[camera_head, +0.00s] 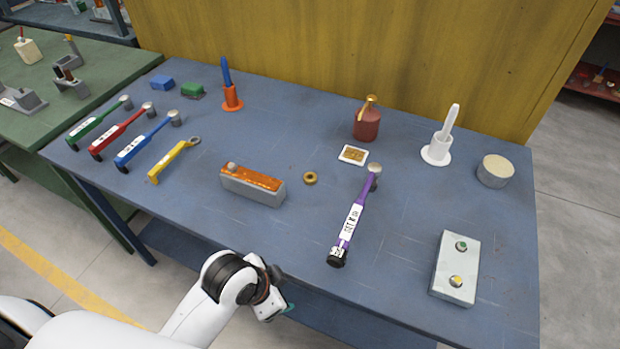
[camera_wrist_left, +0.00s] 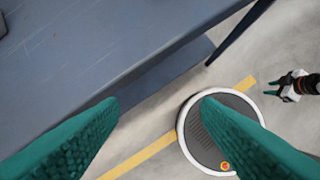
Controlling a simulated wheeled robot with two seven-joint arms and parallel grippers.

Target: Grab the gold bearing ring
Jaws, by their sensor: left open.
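The gold bearing ring (camera_head: 310,178) lies flat on the blue table, between the orange-topped grey block and the purple-handled tool. My left gripper (camera_head: 288,308) is at the table's front edge, apart from the ring and nearer to me. In the left wrist view its two green fingers (camera_wrist_left: 160,103) are wide apart with nothing between them. The ring is not seen in that view. My right gripper (camera_wrist_left: 283,86) shows small at the right of the left wrist view, away from the table; its jaw state is too small to tell.
The grey block (camera_head: 252,188) stands left of the ring, and the purple tool (camera_head: 354,215) lies to its right. A red bottle (camera_head: 367,124) and small card (camera_head: 353,155) are behind. A pale button box (camera_head: 455,268) is at right. The table (camera_head: 275,235) is bare before the ring.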

